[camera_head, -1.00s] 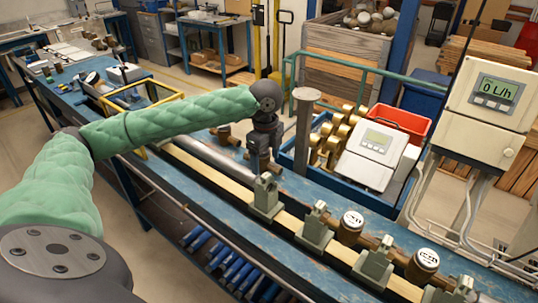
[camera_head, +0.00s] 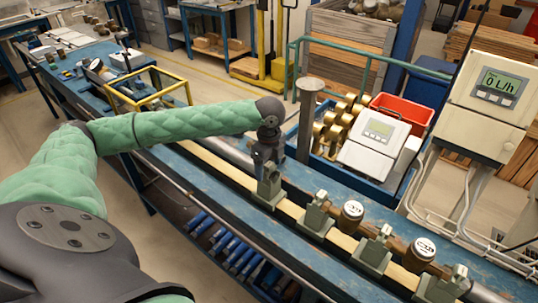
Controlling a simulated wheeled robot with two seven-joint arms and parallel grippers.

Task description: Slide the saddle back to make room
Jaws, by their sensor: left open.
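Several grey-green saddles sit along the yellowish rail on the blue bench. The leftmost saddle (camera_head: 268,190) is directly under my left gripper (camera_head: 268,160). The gripper points down at the saddle's upright top and overlaps it in the picture. Its jaws are open, but the fingertips are small and dark, so I cannot tell whether they touch the saddle. A second saddle (camera_head: 316,216) stands just left of the first brass meter (camera_head: 352,212). A third saddle (camera_head: 373,251) stands left of the second meter (camera_head: 422,251). My right gripper is not in view.
A blue tray holds brass fittings (camera_head: 335,130), a white display unit (camera_head: 376,142) and a red bin (camera_head: 400,112) behind the rail. A rusty post (camera_head: 307,120) stands close behind my gripper. A flow readout box (camera_head: 491,95) is at right. A yellow frame (camera_head: 150,90) lies left.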

